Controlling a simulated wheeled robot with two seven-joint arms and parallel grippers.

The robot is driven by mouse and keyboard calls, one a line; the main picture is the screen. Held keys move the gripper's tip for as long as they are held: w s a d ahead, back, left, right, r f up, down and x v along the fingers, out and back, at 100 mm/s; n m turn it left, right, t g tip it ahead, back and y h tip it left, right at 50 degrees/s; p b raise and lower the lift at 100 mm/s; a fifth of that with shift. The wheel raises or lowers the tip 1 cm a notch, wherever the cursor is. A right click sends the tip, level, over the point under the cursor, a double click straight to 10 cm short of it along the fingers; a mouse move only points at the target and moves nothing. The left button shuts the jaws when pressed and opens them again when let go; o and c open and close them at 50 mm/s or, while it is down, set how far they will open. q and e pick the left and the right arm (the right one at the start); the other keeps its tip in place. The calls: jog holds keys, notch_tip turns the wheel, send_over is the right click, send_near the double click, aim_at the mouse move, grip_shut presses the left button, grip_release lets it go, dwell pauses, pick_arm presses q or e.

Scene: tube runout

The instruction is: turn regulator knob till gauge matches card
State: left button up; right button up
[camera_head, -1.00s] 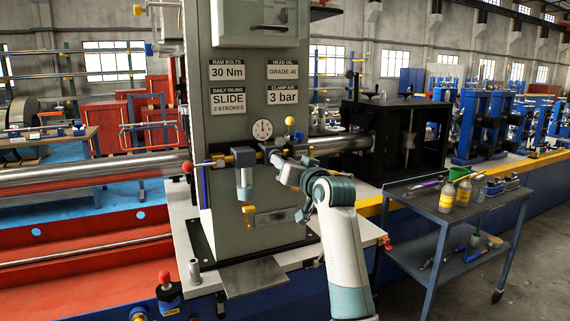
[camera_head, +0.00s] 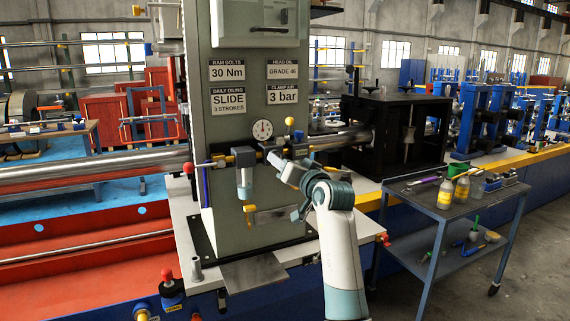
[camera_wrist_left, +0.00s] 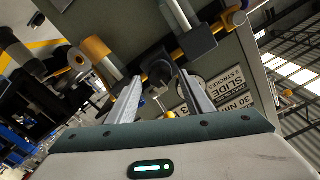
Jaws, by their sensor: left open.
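The white round gauge (camera_head: 263,130) sits on the grey-green column, its needle pointing roughly up; the exact reading is too small to tell. The card (camera_head: 283,95) above it reads CLAMP AIR 3 bar. My left gripper (camera_head: 272,157) is at the air fittings just below the gauge and hides the regulator knob in the head view. In the left wrist view the dark round knob (camera_wrist_left: 159,73) shows between the open fingertips (camera_wrist_left: 159,80), with gaps beside it; I cannot tell how deep it sits. My right gripper is not in view.
Other cards, including RAM BOLTS 30 Nm (camera_head: 227,70), are on the column. A yellow-ended filter unit (camera_head: 244,172) hangs left of the gripper, and a small yellow ball (camera_head: 290,121) stands above it. A blue-grey cart (camera_head: 415,204) with bottles stands at right.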

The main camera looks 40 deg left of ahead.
pick_arm(q)
jog(key=v, duration=0.6)
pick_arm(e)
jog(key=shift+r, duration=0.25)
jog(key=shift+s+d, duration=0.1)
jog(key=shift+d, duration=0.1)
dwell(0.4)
